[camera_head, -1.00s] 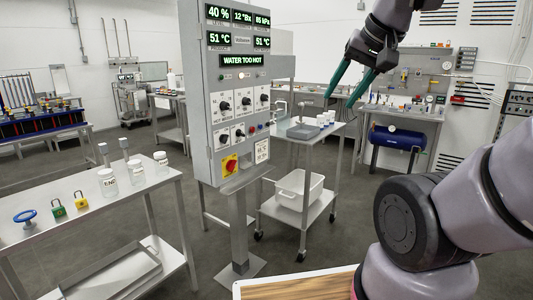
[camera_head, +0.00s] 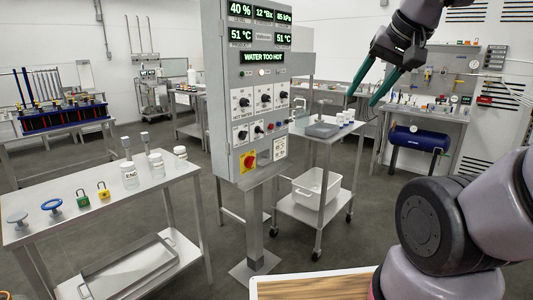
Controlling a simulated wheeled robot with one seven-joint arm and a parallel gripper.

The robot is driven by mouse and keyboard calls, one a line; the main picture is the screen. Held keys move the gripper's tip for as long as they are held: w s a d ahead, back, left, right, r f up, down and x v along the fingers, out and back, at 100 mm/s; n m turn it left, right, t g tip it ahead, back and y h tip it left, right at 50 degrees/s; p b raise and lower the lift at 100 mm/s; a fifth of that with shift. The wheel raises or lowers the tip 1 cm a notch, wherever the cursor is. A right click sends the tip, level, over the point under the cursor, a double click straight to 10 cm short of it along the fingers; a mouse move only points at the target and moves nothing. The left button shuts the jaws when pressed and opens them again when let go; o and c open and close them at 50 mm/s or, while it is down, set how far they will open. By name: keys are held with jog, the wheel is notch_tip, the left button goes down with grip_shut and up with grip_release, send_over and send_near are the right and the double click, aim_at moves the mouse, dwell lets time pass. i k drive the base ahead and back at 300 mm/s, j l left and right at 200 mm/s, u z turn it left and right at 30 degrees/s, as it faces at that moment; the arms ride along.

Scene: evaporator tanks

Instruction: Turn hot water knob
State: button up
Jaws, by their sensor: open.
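The grey control panel (camera_head: 228,150) stands on a post in the middle of the view. Its displays read 40 %, 12 °Bx, 85 kPa, 51 °C and a green "WATER TOO HOT" line (camera_head: 262,57). Below are two rows of black knobs; the upper left knob (camera_head: 244,102) has a label beneath it that seems to read hot water, though the small print is hard to read. A red and yellow switch (camera_head: 249,162) sits at the lower left. My gripper (camera_head: 373,88) is up to the right of the panel, its two green fingers apart, empty and pointing down-left, clear of the panel.
A steel table (camera_head: 20,190) at left holds jars, padlocks and a blue handwheel (camera_head: 51,206). Right of the panel, a wheeled cart (camera_head: 325,214) carries a white bin (camera_head: 315,186) and small jars. Grey floor shows open between them.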

aim_at(244, 102)
jog(key=i+u, duration=0.8)
jog(key=k, duration=0.05)
